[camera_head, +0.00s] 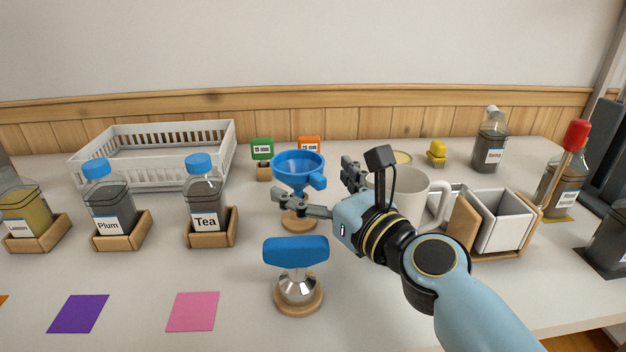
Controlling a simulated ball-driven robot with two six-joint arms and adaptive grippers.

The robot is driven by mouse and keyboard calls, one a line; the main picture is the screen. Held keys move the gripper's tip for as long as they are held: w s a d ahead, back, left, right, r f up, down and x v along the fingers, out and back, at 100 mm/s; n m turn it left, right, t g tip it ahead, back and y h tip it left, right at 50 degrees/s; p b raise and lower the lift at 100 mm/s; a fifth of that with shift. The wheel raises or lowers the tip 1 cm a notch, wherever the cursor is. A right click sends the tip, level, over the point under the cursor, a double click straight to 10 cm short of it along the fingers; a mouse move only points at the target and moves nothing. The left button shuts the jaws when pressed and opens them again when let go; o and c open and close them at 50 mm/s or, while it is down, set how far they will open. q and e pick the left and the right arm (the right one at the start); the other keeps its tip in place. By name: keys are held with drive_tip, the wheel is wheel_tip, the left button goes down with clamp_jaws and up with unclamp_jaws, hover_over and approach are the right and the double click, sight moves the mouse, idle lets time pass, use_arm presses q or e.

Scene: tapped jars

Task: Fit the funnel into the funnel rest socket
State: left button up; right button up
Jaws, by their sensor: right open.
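The blue funnel (299,168) stands upright at mid-table, wide mouth up, with a tab on its right side. Directly below it is a round wooden base (298,222), which looks like the funnel rest. My gripper's finger hides the funnel's lower part, so I cannot tell how deep the spout sits in the socket. My right gripper (313,182) is open beside the funnel, one finger in front of its lower part and the other to its right. My left gripper is not in view.
A blue-topped metal tool (296,252) stands in front on a round base. The Tea jar (205,190) and Plum jar (108,200) stand left in wooden holders. A mug (410,195) and white bin (503,222) are right. A white basket (150,155) is behind.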

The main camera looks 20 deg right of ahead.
drive_tip(key=shift+s+d, duration=0.15)
drive_tip(key=shift+s, duration=0.65)
idle(0.4)
